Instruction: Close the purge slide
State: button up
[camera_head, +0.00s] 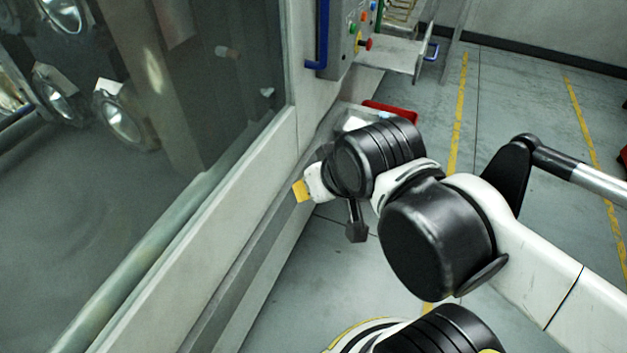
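I cannot make out for certain which part is the purge slide. My gripper (304,190) is at the end of my arm, close to the machine's side wall, well below and left of that tray. I see nothing held.
A control box (352,32) with coloured buttons and a blue bar handle (322,35) is on the machine. A red object (391,111) lies behind my wrist. A large glass panel (210,110) with round lamps behind it fills the left. Open floor with yellow lines (459,100) lies right.

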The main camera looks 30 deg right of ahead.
aim_at(398, 56)
jog(key=l+z, duration=0.15)
jog(key=l, duration=0.35)
jog(key=i+l+z, duration=0.1)
jog(key=l, duration=0.4)
jog(key=l+z, duration=0.15)
jog(key=l, duration=0.35)
jog(key=i+l+z, duration=0.1)
jog(key=l, duration=0.4)
jog(key=i+l+z, duration=0.15)
jog(key=l, duration=0.3)
